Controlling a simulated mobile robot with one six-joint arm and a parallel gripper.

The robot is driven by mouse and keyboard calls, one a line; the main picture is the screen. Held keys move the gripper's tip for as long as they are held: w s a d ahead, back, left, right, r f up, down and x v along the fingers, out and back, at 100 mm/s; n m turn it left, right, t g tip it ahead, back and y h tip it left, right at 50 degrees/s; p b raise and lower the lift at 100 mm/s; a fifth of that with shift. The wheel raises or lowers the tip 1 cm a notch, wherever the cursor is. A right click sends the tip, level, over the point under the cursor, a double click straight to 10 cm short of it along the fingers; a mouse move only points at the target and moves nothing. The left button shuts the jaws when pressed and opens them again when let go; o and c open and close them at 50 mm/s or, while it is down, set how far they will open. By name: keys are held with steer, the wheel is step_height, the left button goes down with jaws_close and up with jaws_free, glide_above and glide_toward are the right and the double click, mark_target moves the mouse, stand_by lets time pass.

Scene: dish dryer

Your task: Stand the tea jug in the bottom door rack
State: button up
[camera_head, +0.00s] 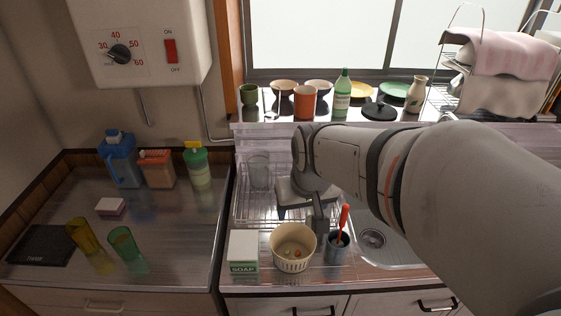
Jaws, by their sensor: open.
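A blue jug-shaped container (119,161) with a handle and a cap stands upright at the back of the left counter. A clear, tall vessel (259,171) stands at the back left of the wire dish rack (247,212). I cannot tell for certain which of these is the tea jug. My gripper (300,214) is open, low over the right part of the dish rack, to the right of the clear vessel and apart from it. My arm reaches in from the right and hides part of the rack and sink. No door rack shows.
A soap box (243,250), a cream strainer bowl (293,247) and a utensil cup (337,247) line the front edge. Bottles and bowls crowd the window sill. The left counter's middle is fairly clear.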

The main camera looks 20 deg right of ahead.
steer(key=o, duration=0.7)
steer(key=w+d+f, duration=0.1)
steer(key=w+d, duration=0.2)
steer(key=w+d+f+m, duration=0.1)
steer(key=w+d, duration=0.2)
steer(key=w, duration=0.1)
steer(key=w+d+f+m+p, duration=0.1)
steer(key=w+d+f, duration=0.1)
steer(key=w+d, duration=0.1)
steer(key=shift+w+d+t+h, duration=0.3)
steer(key=shift+w+d+h, duration=0.1)
steer(key=shift+d+p+x, duration=0.15)
steer(key=shift+p+x, duration=0.3)
steer(key=shift+x, duration=1.45)
steer(key=shift+d+p+x, duration=0.15)
steer(key=shift+p+x, duration=0.25)
steer(key=shift+x, duration=1.45)
